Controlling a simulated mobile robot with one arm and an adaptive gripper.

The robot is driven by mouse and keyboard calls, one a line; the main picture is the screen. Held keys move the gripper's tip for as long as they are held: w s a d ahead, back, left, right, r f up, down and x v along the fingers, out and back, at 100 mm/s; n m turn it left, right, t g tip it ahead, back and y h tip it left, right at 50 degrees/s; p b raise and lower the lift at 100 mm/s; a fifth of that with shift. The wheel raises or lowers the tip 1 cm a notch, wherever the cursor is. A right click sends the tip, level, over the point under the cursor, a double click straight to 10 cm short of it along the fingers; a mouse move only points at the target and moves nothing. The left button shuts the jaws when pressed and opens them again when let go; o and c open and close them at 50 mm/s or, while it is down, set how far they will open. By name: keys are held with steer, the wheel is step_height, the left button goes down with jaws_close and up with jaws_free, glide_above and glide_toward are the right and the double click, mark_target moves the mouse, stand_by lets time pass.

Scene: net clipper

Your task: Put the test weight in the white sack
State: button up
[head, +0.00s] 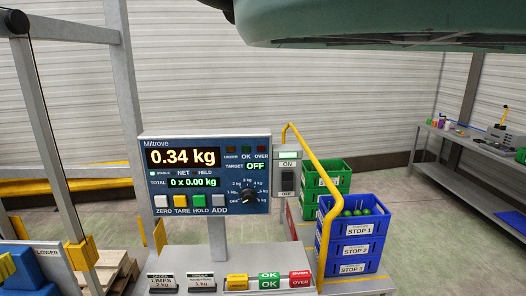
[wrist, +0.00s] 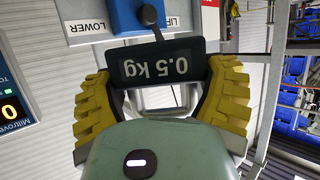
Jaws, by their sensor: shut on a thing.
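My gripper (wrist: 168,75) shows in the wrist view with its two ridged yellow fingers shut on a black test weight (wrist: 158,62). The weight's face reads "0.5 kg", upside down in this picture. Its sides are partly hidden by the fingers. The head view shows neither the fingers nor the weight. I cannot make out the white sack in either view.
A scale display (head: 205,172) reads 0.34 kg. Small label blocks (head: 268,281) stand on the bench before it. A yellow rail (head: 327,200) curves beside blue crates (head: 347,250) and green crates (head: 309,184). A LIFT/LOWER panel (wrist: 108,27) lies beyond my gripper.

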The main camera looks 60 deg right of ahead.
steer(key=s+r+m+g+h+p, duration=0.1)
steer(key=s+r+m+h+p, duration=0.1)
steer(key=r+p, duration=0.95)
steer(key=s+r+m+h+p, duration=0.2)
steer(key=s+r+p, duration=0.1)
steer(key=r+p, duration=0.9)
steer(key=shift+w+d+n+y, duration=0.7)
steer(key=shift+w+n+y, duration=0.75)
steer(key=shift+w, duration=0.6)
steer(key=s+a+f+n+t+y, duration=0.1)
steer(key=s+a+f+n+y, duration=0.1)
steer(key=s, duration=0.5)
step_height(320, 180, down, 2)
steer(key=shift+s+n+y+p, duration=0.35)
steer(key=shift+n+y, duration=0.2)
steer(key=shift+y, duration=0.2)
steer(key=shift+a, duration=0.1)
